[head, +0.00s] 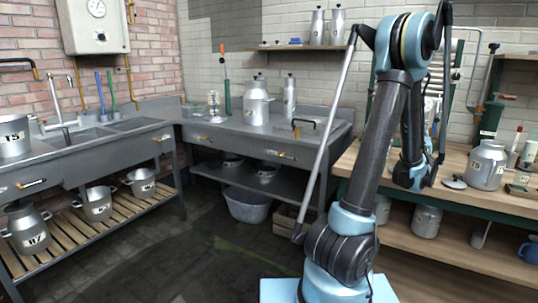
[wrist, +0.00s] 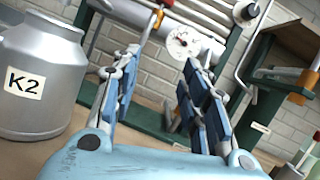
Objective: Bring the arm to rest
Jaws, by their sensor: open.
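My arm rises in front of the wooden bench (head: 357,165) on the right of the head view, folds at a high elbow, and its forearm hangs down toward the bench. My gripper (head: 420,176) is at its lower end, small and partly dark against the bench. In the wrist view my gripper (wrist: 153,80) shows two blue-padded fingers spread apart, with nothing between them. A grey metal can labelled K2 (wrist: 50,110) stands just left of the fingers, apart from them.
A pressure gauge (wrist: 183,42) on pipes is behind the fingers. A steel counter (head: 255,132) carries cans at the back. A sink (head: 95,135) is left. The middle floor is clear.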

